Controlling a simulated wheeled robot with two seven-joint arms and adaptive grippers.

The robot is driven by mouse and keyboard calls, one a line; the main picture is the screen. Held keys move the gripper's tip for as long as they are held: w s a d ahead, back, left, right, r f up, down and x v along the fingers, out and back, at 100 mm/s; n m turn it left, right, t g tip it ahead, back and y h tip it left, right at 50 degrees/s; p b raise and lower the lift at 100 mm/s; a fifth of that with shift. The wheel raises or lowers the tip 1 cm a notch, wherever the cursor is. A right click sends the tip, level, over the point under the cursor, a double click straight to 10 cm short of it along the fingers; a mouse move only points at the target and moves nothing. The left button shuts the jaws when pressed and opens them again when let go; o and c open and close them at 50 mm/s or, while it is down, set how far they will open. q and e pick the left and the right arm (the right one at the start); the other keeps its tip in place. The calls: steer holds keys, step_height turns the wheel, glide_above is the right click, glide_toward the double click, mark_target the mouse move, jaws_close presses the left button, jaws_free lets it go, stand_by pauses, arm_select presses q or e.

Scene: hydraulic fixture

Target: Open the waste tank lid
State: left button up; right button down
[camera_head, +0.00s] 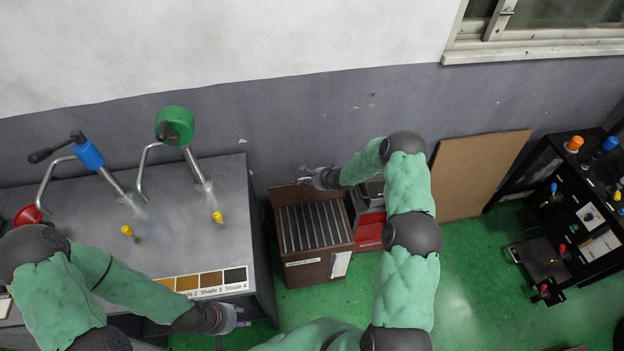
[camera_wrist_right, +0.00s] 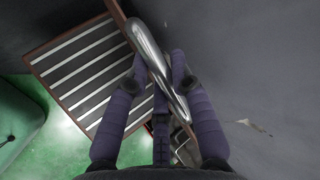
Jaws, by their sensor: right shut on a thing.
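The waste tank (camera_head: 318,270) is a brown box on the green floor right of the metal bench, with a slatted grate showing in its open top. Its brown lid (camera_head: 283,194) stands raised at the back edge, near the wall. In the right wrist view the lid (camera_wrist_right: 117,12) is seen almost edge-on, with a shiny metal handle (camera_wrist_right: 150,55). My right gripper (camera_head: 305,181) is shut on this handle; its fingers (camera_wrist_right: 160,75) lie on both sides of it. My left gripper (camera_head: 243,318) is at the bench's front right corner, apart from the tank; its fingers are too small to judge.
The metal bench (camera_head: 225,180) carries a blue tap, a green tap and small yellow knobs. A red box (camera_head: 369,232) stands close to the tank's right side, partly behind my right arm. A brown board (camera_head: 480,175) leans on the wall. Green floor (camera_head: 460,270) is free at the right.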

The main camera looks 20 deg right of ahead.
steer(key=shift+w+r, duration=0.15)
steer(key=c, duration=1.3)
jaws_free()
steer(key=v, duration=1.2)
